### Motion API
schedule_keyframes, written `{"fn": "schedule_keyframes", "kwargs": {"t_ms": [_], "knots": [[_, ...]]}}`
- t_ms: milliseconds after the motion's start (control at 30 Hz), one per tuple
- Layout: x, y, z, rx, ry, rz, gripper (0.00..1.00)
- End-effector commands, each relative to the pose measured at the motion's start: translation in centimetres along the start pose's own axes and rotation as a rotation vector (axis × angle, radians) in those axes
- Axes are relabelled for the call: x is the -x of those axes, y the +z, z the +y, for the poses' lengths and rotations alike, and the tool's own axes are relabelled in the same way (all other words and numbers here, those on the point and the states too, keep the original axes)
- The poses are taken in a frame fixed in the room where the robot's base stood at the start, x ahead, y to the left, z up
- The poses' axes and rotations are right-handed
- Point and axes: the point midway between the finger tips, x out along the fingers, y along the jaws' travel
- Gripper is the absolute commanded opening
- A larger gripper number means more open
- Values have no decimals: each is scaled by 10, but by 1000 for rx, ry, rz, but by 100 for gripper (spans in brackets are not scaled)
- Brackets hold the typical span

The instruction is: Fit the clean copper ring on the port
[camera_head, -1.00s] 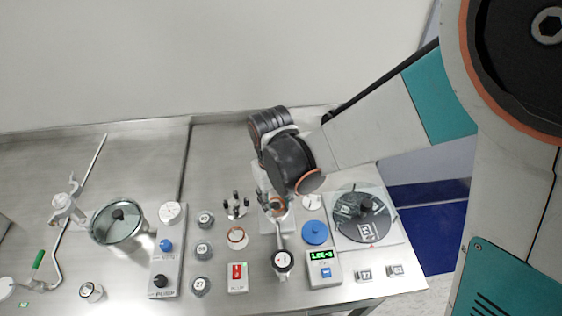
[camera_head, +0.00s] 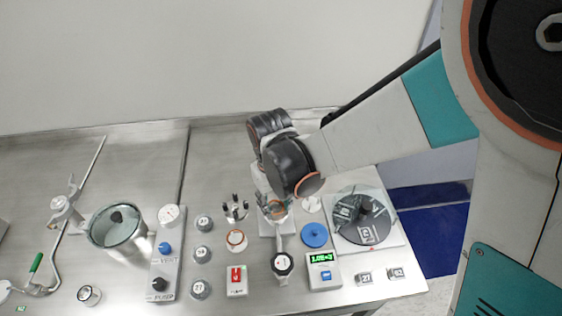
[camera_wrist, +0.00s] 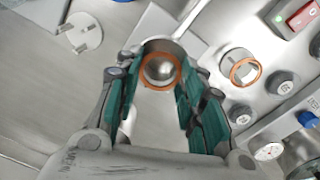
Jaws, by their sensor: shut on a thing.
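A copper ring (camera_wrist: 178,72) shows between the fingertips of my gripper (camera_wrist: 160,78) in the wrist view. My gripper is shut on this ring. The ring lies in line with the round metal port (camera_wrist: 160,46), whose rounded inside shows through it. I cannot tell whether the ring touches the port face or is just above it. In the head view my gripper (camera_head: 274,206) is over the port's pale stand, and my wrist partly hides it. A second copper-coloured ring (camera_wrist: 235,78) lies on a round white-topped piece left of the port in the head view (camera_head: 236,240).
A dark-pronged holder (camera_head: 235,208) stands close left of the port. A blue disc (camera_head: 315,235), a green-lit display box (camera_head: 323,270) and a red switch box (camera_head: 237,281) are near.

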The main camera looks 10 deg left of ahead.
Motion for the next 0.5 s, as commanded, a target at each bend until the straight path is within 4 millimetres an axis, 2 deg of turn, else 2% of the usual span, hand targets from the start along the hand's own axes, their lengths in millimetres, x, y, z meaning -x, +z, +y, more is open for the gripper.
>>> {"fn": "schedule_keyframes", "kwargs": {"t_ms": [500], "knots": [[-6,0,0,0,0,0,25]]}}
